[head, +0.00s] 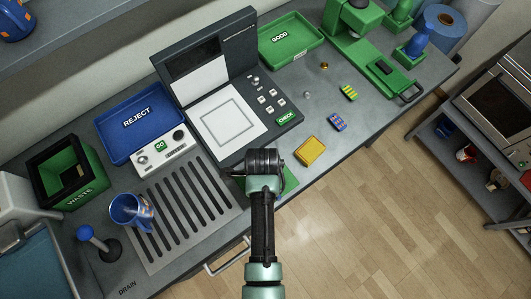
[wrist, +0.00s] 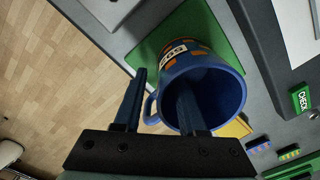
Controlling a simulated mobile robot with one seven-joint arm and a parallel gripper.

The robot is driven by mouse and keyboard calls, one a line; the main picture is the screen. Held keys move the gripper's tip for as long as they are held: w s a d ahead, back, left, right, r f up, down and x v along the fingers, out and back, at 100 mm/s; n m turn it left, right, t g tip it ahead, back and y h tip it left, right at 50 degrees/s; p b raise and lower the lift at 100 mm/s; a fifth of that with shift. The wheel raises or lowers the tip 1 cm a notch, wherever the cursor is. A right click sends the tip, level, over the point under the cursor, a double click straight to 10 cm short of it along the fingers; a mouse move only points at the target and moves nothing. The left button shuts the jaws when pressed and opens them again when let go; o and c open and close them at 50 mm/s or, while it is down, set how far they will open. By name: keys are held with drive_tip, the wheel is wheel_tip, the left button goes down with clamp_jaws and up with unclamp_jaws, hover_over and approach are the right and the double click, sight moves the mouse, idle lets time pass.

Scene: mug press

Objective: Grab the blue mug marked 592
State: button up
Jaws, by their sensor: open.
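A blue mug with orange patches (wrist: 215,82) stands on a green mat (wrist: 195,22) in the wrist view. It bears a white number label, too small and turned to read surely. My gripper (wrist: 160,90) is open, its fingers on either side of the mug's handle (wrist: 150,108). The left finger is outside the handle; the right finger overlaps the mug's mouth, and I cannot tell whether it is inside or above. In the head view my gripper (head: 262,160) hides this mug over the green mat (head: 290,181). Another blue mug (head: 128,210) stands on the drain's left side.
A yellow sponge-like block (head: 310,151) lies to the right. A blue REJECT tray (head: 140,121), green WASTE bin (head: 85,190) and blue-knobbed lever (head: 92,236) are at left; a green GOOD tray (head: 291,40) is at the back.

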clamp_jaws()
idle(1.4)
